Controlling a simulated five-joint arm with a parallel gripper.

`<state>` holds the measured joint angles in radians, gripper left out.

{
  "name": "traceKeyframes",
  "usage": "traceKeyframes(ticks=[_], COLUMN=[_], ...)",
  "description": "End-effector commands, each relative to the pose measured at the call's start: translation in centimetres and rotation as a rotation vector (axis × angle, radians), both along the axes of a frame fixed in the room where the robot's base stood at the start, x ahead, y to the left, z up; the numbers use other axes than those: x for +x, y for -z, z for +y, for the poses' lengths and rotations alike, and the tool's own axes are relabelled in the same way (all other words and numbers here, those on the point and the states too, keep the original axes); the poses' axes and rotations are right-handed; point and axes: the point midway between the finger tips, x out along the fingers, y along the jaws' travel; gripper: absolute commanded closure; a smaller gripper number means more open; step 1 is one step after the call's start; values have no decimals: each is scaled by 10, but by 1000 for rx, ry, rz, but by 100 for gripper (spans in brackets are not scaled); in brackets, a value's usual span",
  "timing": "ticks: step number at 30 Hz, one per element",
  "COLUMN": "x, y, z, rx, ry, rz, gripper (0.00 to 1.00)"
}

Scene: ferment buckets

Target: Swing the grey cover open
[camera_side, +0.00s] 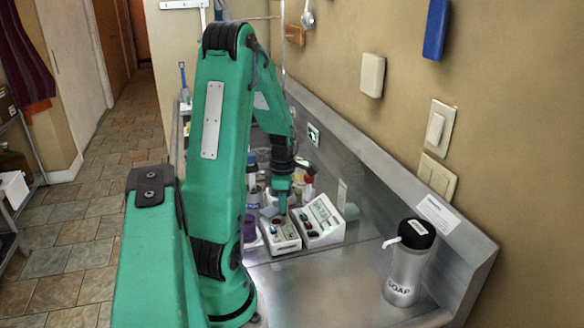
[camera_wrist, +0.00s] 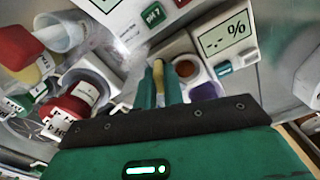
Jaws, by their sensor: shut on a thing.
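My gripper (camera_wrist: 158,78) is shut on a narrow yellow piece (camera_wrist: 158,72) that shows between its green fingers. Whether this piece is part of the grey cover I cannot tell. The fingers are beside a round brown well with a pale rim (camera_wrist: 186,69) on a white meter with a "- %" display (camera_wrist: 225,34). No grey cover stands out clearly; the fingers hide part of this spot. In the side view my gripper (camera_side: 283,206) points down over the front white meter (camera_side: 281,236), its fingertips small there.
A second white meter, marked pH (camera_wrist: 152,14), stands close beside the first. Red-capped containers (camera_wrist: 62,106) and a tilted cup (camera_wrist: 62,34) crowd the left. A purple item (camera_wrist: 203,93) is close to the fingers. A soap dispenser (camera_side: 405,268) stands on the steel counter, bare in front (camera_side: 320,290).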

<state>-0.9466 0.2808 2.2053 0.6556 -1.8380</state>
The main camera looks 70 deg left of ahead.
Motion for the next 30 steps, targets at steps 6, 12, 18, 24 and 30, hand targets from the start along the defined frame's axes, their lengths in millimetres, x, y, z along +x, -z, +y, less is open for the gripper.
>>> traceKeyframes(ticks=[6, 12, 18, 24, 30], x=[0, 0, 0, 0, 0], y=[-1, -1, -1, -1, -1], z=[0, 0, 0, 0, 0], rx=[0, 0, 0, 0, 0], ry=[169, 308, 396, 429, 433], rz=[0, 0, 0, 0, 0], gripper=[100, 100, 100, 100, 100])
